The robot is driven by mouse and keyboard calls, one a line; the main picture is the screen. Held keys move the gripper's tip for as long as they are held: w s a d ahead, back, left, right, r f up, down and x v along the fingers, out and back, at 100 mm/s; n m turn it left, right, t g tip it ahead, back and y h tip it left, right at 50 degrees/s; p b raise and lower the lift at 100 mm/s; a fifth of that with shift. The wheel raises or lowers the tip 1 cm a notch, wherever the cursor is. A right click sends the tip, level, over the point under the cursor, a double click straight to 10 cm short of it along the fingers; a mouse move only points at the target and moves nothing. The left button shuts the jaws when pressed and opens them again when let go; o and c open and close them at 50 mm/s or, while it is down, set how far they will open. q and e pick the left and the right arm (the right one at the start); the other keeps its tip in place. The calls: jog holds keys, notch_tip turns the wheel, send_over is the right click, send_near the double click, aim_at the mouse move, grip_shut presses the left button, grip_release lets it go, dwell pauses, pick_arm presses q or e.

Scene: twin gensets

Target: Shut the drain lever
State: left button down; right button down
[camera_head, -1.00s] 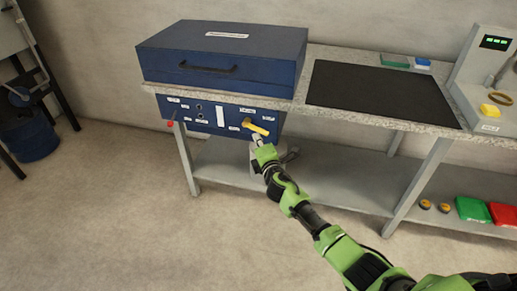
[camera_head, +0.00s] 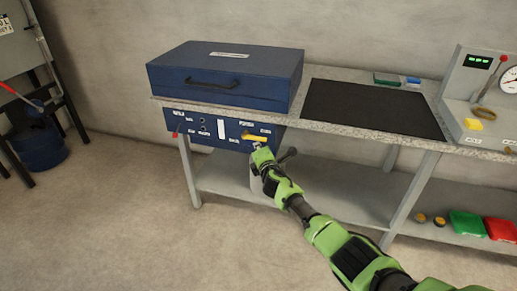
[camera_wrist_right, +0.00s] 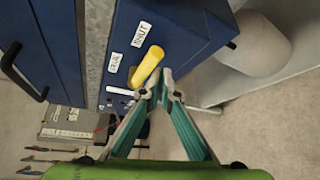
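The yellow drain lever (camera_head: 255,138) sits on the front panel (camera_head: 212,127) of the blue box, at the panel's right end. In the right wrist view the lever (camera_wrist_right: 147,67) is close up, beside white labels, one of which appears to read SHUT (camera_wrist_right: 142,34). My right gripper (camera_head: 258,148) is just below the lever. In the right wrist view its fingertips (camera_wrist_right: 163,79) are nearly together, right beside the lever, which lies outside them. Whether they touch it I cannot tell. My left gripper is out of view.
The blue box (camera_head: 228,77) stands on a speckled bench with a black mat (camera_head: 372,106) to its right. A grey rounded object (camera_wrist_right: 256,45) is under the panel. Red (camera_head: 500,228) and green (camera_head: 467,223) items lie on the lower shelf. Floor at front left is clear.

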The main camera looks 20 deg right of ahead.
jog(key=shift+w+d+r, duration=0.1)
jog(key=shift+r, duration=0.6)
jog(key=f+v, duration=0.1)
jog(key=v, duration=1.1)
jog(key=shift+f, duration=0.15)
